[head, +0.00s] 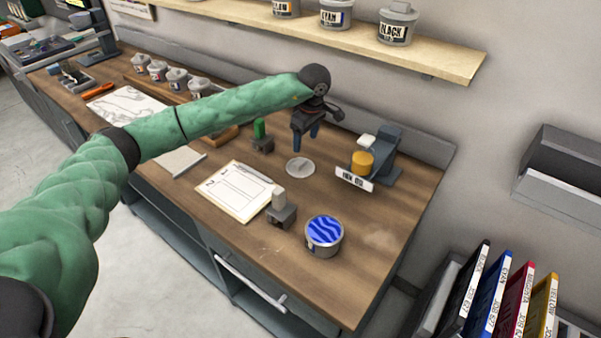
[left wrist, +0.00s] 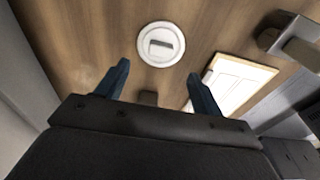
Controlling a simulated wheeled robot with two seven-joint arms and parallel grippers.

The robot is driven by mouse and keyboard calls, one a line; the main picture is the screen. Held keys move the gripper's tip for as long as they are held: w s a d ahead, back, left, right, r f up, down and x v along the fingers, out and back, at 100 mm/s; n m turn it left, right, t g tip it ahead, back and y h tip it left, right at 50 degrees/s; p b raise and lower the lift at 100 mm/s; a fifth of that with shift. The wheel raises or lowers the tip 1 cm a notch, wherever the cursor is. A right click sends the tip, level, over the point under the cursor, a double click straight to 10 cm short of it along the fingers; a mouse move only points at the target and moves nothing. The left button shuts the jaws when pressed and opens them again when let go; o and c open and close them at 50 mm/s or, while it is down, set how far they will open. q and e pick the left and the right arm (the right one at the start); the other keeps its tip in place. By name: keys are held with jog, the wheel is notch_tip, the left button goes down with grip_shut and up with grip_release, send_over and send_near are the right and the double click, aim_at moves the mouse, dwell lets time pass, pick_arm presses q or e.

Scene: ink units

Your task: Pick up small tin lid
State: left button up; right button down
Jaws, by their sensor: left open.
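The small tin lid (head: 300,168) is a pale grey disc lying flat on the wooden workbench (head: 400,215). In the left wrist view the lid (left wrist: 161,44) shows a raised bar handle across its middle. My left gripper (head: 305,139) hangs above the bench, a little behind the lid in the head view. Its two blue fingers are apart, with nothing between them; in the left wrist view the gripper (left wrist: 160,85) has the lid ahead of its fingertips. My right gripper is not in view.
A tin with blue waves (head: 324,236), a stamp block (head: 281,212), a clipboard (head: 232,190), a green-topped block (head: 261,140) and a grey stand with a yellow cylinder (head: 361,163) surround the lid. A shelf with tins (head: 440,60) runs above.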

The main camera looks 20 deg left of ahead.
aim_at(300, 162)
pick_arm(q)
jog(key=shift+w+a+f, duration=0.1)
jog(key=shift+a+f, duration=0.05)
jog(key=shift+f, duration=1)
jog(key=shift+a+f, duration=0.1)
jog(key=shift+f, duration=1)
jog(key=f+p, duration=0.2)
jog(key=a+f+p, duration=0.1)
jog(key=f, duration=0.1)
jog(key=shift+p, duration=0.35)
jog(key=shift+w+a+f, duration=0.1)
jog(key=shift+f, duration=0.4)
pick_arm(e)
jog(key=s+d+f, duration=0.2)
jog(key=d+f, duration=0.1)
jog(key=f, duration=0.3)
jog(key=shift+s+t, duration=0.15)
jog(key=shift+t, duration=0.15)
pick_arm(q)
jog(key=c, duration=1)
jog(key=shift+c, duration=0.3)
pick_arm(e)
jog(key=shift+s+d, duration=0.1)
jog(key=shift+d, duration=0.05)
pick_arm(q)
jog(key=shift+r, duration=0.1)
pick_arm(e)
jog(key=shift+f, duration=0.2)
